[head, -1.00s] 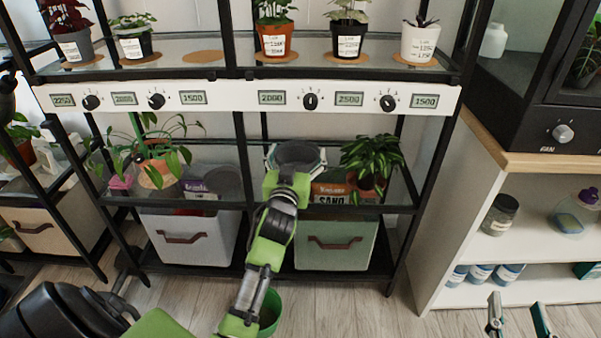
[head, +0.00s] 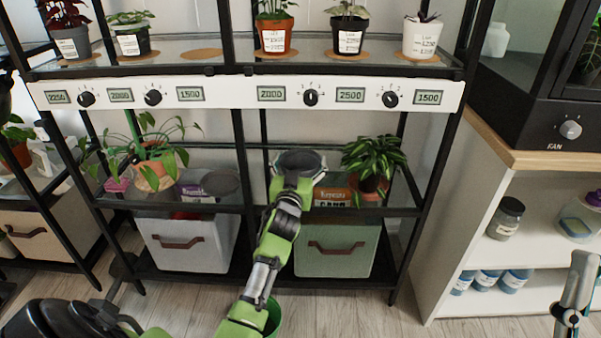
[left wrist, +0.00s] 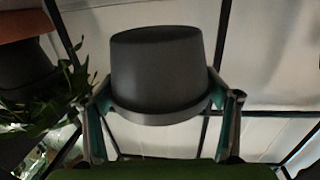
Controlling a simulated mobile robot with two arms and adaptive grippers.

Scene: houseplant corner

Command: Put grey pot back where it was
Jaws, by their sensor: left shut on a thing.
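The grey pot (left wrist: 157,72) fills the middle of the left wrist view, between the two fingers of my left gripper (left wrist: 163,105), which is shut on it. In the head view my left gripper (head: 298,172) holds the grey pot (head: 300,158) in the middle bay of the black rack, left of a leafy potted plant. Whether the pot touches the shelf cannot be told. My right gripper (head: 575,292) shows only partly at the right edge, and its jaw opening is unclear.
An empty cork mat (head: 202,54) lies on the upper shelf between labelled pots. A leafy plant (head: 370,165) stands right of my left gripper, a trailing plant (head: 150,155) to the left. Fabric bins (head: 337,248) sit below.

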